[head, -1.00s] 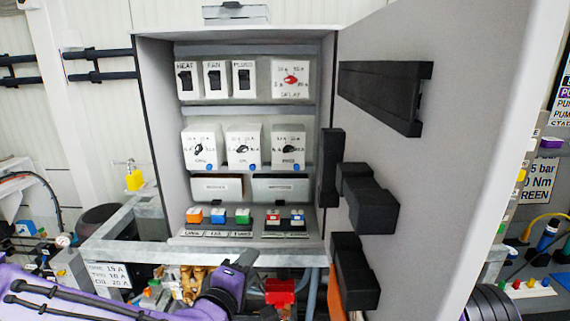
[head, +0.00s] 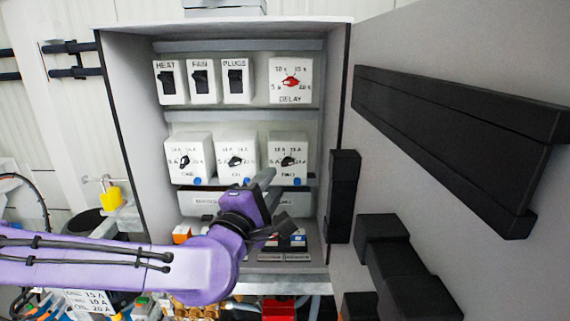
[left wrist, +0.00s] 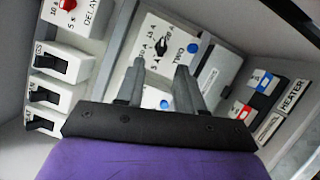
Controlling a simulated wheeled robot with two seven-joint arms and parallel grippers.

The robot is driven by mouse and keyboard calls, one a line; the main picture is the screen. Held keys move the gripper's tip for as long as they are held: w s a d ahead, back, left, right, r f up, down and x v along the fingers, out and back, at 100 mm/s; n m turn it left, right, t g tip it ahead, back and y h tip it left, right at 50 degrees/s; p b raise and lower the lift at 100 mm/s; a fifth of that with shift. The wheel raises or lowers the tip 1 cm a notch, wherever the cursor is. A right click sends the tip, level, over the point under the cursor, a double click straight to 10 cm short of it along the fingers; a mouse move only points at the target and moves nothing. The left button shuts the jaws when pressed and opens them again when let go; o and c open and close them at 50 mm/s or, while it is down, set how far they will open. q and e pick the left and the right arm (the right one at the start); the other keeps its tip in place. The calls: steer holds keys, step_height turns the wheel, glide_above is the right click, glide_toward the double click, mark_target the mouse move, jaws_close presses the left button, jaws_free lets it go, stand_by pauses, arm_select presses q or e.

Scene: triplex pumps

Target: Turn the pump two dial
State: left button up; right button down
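The pump two dial (head: 287,161) is a black knob on a white box, at the right of the middle row in the cabinet. In the left wrist view its box, marked TWO, is straight ahead, with the black knob (left wrist: 161,45) just beyond the fingertips. Its scale reads 10 A, 15 A and 20 A around the knob. My left gripper (head: 275,202) is in front of the cabinet, just below and in front of this dial. In the left wrist view its two fingers (left wrist: 158,70) are apart with nothing between them. My right gripper is not in view.
Two similar dials (head: 235,161) stand to the left in the same row. Above are three black switches (head: 200,80) and a red DELAY dial (head: 291,81). Buttons (left wrist: 261,80) lie below. The open door (head: 440,60) with black blocks (head: 391,262) bounds the right side.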

mark_target(288, 164)
arm_select(q)
steer(key=p+x, duration=0.2)
steer(key=x, duration=0.4)
steer(key=shift+w+d, duration=0.1)
steer(key=shift+w, duration=0.15)
steer(key=shift+w+d, duration=0.25)
steer(key=shift+w, duration=0.2)
steer(key=shift+w, duration=0.1)
